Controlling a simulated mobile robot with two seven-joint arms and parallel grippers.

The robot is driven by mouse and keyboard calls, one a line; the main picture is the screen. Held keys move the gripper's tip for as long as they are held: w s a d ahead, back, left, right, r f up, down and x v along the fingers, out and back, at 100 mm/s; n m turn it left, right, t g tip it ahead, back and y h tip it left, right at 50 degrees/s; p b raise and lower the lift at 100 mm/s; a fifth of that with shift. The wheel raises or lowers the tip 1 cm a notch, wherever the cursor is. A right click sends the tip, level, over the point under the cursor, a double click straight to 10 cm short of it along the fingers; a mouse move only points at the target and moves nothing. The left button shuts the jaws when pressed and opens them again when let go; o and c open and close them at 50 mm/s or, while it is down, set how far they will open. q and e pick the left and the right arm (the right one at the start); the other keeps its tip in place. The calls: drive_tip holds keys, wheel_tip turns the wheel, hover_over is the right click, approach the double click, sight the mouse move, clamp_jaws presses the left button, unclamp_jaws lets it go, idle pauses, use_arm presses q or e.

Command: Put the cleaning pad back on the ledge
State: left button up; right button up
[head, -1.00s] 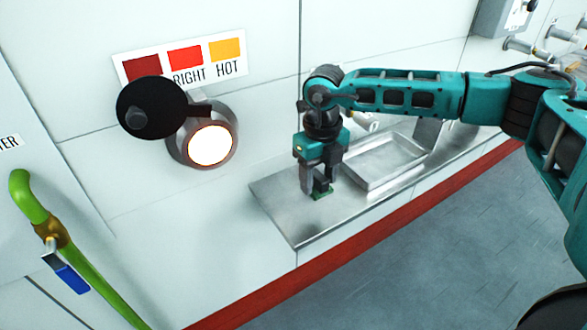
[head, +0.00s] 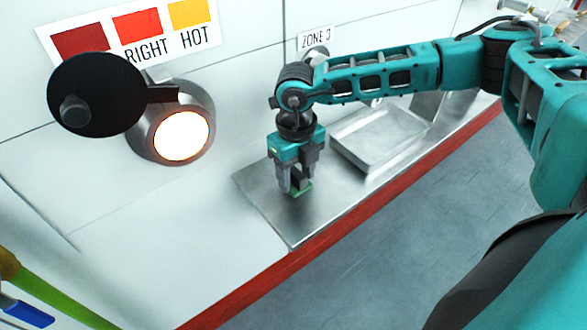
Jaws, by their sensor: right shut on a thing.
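The cleaning pad (head: 301,189) is a small piece with a green underside, in the middle of the head view. My right gripper (head: 296,183) points down and is shut on it. The pad is at or just above the metal ledge (head: 262,192); I cannot tell whether it touches. The fingers hide part of the pad. My left gripper is not in view.
A shallow metal tray (head: 375,140) stands on the ledge to the right of my gripper. A glowing round lamp port (head: 182,136) with a black disc cover (head: 97,95) is on the wall at left. A green pipe (head: 55,300) with a blue handle is at lower left.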

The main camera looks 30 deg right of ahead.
sight(297, 173)
drive_tip(key=shift+s+r, duration=0.1)
drive_tip(key=shift+s, duration=0.05)
drive_tip(key=o, duration=0.9)
drive_tip(key=shift+f, duration=0.2)
drive_tip(key=shift+o, duration=0.2)
drive_tip(key=shift+r, duration=0.1)
wheel_tip(297, 173, up, 12)
